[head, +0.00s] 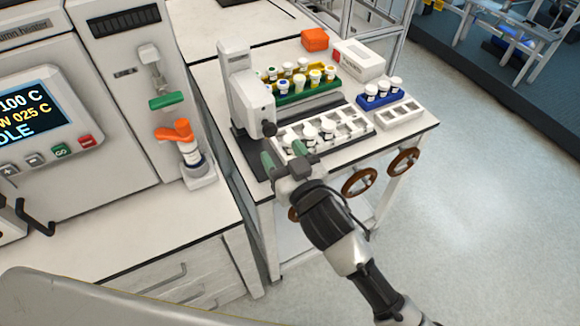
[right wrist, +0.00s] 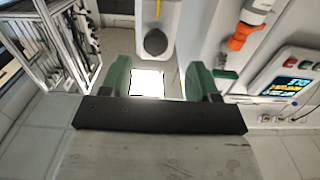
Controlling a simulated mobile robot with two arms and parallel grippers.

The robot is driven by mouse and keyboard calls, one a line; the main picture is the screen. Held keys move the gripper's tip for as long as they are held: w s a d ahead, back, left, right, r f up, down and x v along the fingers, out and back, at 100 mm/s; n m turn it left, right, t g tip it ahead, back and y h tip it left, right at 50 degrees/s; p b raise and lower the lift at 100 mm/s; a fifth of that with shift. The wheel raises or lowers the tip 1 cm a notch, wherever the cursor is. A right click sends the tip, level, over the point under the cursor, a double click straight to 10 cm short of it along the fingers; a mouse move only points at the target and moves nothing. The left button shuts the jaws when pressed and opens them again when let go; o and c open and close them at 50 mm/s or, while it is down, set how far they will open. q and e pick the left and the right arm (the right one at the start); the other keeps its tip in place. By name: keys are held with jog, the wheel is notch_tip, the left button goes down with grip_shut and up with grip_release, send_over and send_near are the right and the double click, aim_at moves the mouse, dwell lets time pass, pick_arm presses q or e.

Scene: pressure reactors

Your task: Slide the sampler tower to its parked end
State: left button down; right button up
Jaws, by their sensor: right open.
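The sampler tower (head: 237,72) is a white upright block at the left side of the bench, standing on a dark base strip (head: 249,154). A dark round knob (head: 269,129) sticks out from its front. My right gripper (head: 283,154) has green fingers and is open, in front of the tower and the knob. In the right wrist view the open fingers (right wrist: 158,82) are apart with nothing held between them. The dark knob (right wrist: 155,42) shows beyond the fingers, not touched by them. My left gripper is not in view.
A vial tray (head: 362,127) lies beside the tower, with a green vial rack (head: 310,91) behind it. A blue rack (head: 379,102), white box (head: 360,60) and orange block (head: 314,39) stand to the right. Brown handwheels (head: 403,161) protrude below the bench edge.

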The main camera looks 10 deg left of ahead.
jog(key=v, duration=0.3)
jog(key=shift+s, duration=0.2)
dwell(0.3)
jog(key=w+d+f+m+g+h, duration=0.1)
jog(key=d+f+h, duration=0.15)
jog(key=f, duration=0.75)
jog(key=w+d+f+g+h, duration=0.15)
jog(key=d+f, duration=0.25)
jog(key=f, duration=0.6)
jog(key=s+d+f+m+g+h, duration=0.1)
jog(key=s+d+f+g+h, duration=0.2)
jog(key=f, duration=0.5)
jog(key=s+d+f+m, duration=0.1)
jog(key=s+d+f, duration=0.2)
jog(key=d+f, duration=0.35)
jog(key=s+d+f+g+h, duration=0.2)
jog(key=s+d+f+g, duration=0.3)
jog(key=s+f, duration=0.85)
jog(key=s+d+f+m+g, duration=0.1)
jog(key=s+d+f, duration=0.3)
jog(key=s, duration=0.5)
jog(key=s+d+f+g+h, duration=0.1)
jog(key=s+d+f, duration=0.3)
jog(key=s, duration=0.6)
jog(key=shift+s+d+m+g+h, duration=0.3)
jog(key=shift+s+d+m+g, duration=0.1)
jog(key=shift+g, duration=0.15)
